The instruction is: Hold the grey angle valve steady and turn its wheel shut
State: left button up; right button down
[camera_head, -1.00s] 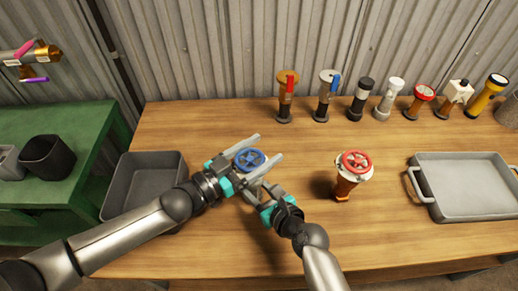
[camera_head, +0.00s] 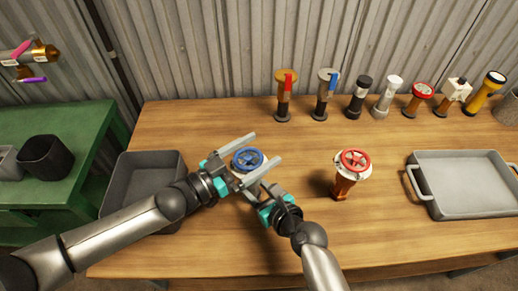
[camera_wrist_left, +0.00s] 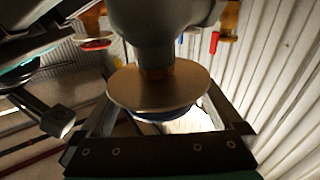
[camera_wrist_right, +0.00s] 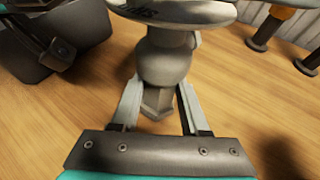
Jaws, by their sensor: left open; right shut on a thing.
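The grey angle valve stands on the table with its blue wheel (camera_head: 248,161) on top. In the right wrist view its grey body (camera_wrist_right: 165,65) rises from a narrower foot, under a pale round plate with lettering. My right gripper (camera_wrist_right: 158,98) is shut on this valve low on its body. My left gripper (camera_head: 267,147) is open above, one finger on each side of the blue wheel. In the left wrist view the valve's round disc (camera_wrist_left: 158,87) hides most of the wheel, with a blue edge showing between the fingers. Finger contact with the wheel cannot be told.
An orange valve with a red wheel (camera_head: 355,160) stands to the right. A grey tray (camera_head: 468,206) lies at far right, a grey bin (camera_head: 122,180) at left. Several valves and torches, including a yellow torch (camera_head: 487,94), line the back. The table between is clear.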

aim_at(235, 165)
pick_arm(q)
jog(key=v, duration=0.7)
pick_arm(e)
jog(key=shift+r, duration=0.1)
pick_arm(q)
jog(key=shift+d, duration=0.1)
